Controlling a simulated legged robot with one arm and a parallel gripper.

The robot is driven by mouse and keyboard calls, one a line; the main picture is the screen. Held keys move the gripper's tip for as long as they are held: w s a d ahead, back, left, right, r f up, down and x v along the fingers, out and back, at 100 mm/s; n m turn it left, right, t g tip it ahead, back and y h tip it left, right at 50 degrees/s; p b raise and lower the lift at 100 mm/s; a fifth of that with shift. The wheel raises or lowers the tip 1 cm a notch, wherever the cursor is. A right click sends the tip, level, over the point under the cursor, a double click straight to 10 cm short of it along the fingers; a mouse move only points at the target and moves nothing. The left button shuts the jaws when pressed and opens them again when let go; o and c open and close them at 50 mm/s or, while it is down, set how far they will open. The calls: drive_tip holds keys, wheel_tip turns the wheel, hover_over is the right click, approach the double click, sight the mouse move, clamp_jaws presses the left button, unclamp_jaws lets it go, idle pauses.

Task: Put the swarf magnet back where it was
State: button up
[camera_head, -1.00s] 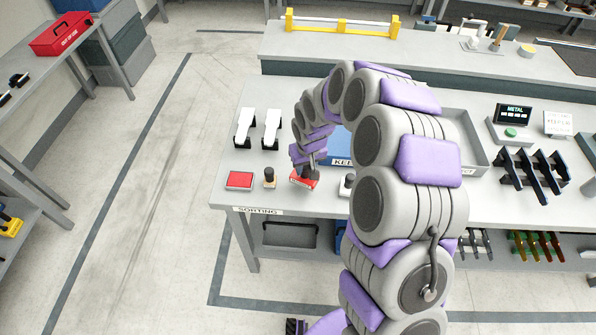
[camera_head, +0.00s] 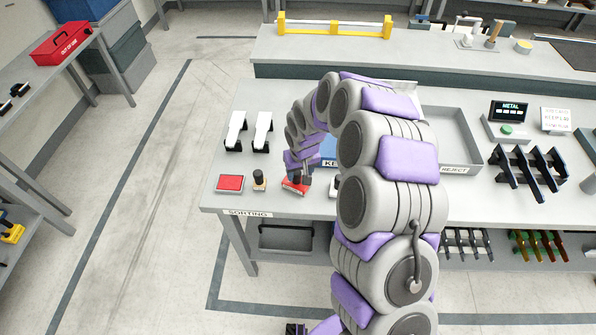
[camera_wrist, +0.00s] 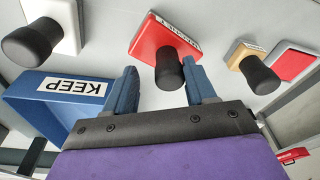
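A red block with a black knob (camera_wrist: 160,45), which I take to be the swarf magnet, sits on the sorting table; its small label is too hard to read. It also shows in the head view (camera_head: 293,187), partly covered by my gripper. My gripper (camera_wrist: 160,68) is open. Its blue fingers stand on either side of the black knob, with a gap at the left finger; the right finger looks very close to the knob, and I cannot tell whether it touches. A flat red pad (camera_head: 230,183) lies at the table's left front.
A wooden block with a black knob (camera_head: 259,182) stands between pad and red block. A white block with a black knob (camera_wrist: 60,25) is on the other side. The blue KEEP bin (camera_wrist: 50,100) is close by. Two white-topped items (camera_head: 236,130) stand behind; the grey REJECT tray (camera_head: 462,150) is right.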

sight(294, 185)
drive_tip(key=shift+a+f, duration=0.1)
drive_tip(key=shift+a, duration=1.45)
drive_tip(key=shift+a+r, duration=0.2)
drive_tip(key=d+r, duration=0.1)
drive_tip(key=r, duration=0.1)
drive_tip(key=d+r+p, duration=0.1)
drive_tip(key=r, duration=0.2)
drive_tip(key=s+d+r, duration=0.1)
drive_tip(key=r, duration=0.1)
drive_tip(key=shift+d+r, duration=0.2)
drive_tip(key=shift+r, duration=0.1)
drive_tip(key=s+d+r+g, duration=0.1)
drive_tip(key=s+d+r, duration=0.5)
drive_tip(key=s+r, duration=0.75)
drive_tip(key=s+d+r+m, duration=0.1)
drive_tip(key=s+d, duration=0.1)
drive_tip(key=s, duration=0.6)
drive_tip(key=s+d+m+g, duration=0.1)
drive_tip(key=s+d, duration=0.2)
drive_tip(key=s, duration=0.5)
drive_tip(key=s+d+r+m+g+p, duration=0.1)
drive_tip(key=s+d+m, duration=0.1)
drive_tip(key=s, duration=0.7)
drive_tip(key=shift+s+d+r+h, duration=0.1)
drive_tip(key=shift+d+r+h, duration=0.2)
drive_tip(key=shift+d+h, duration=0.15)
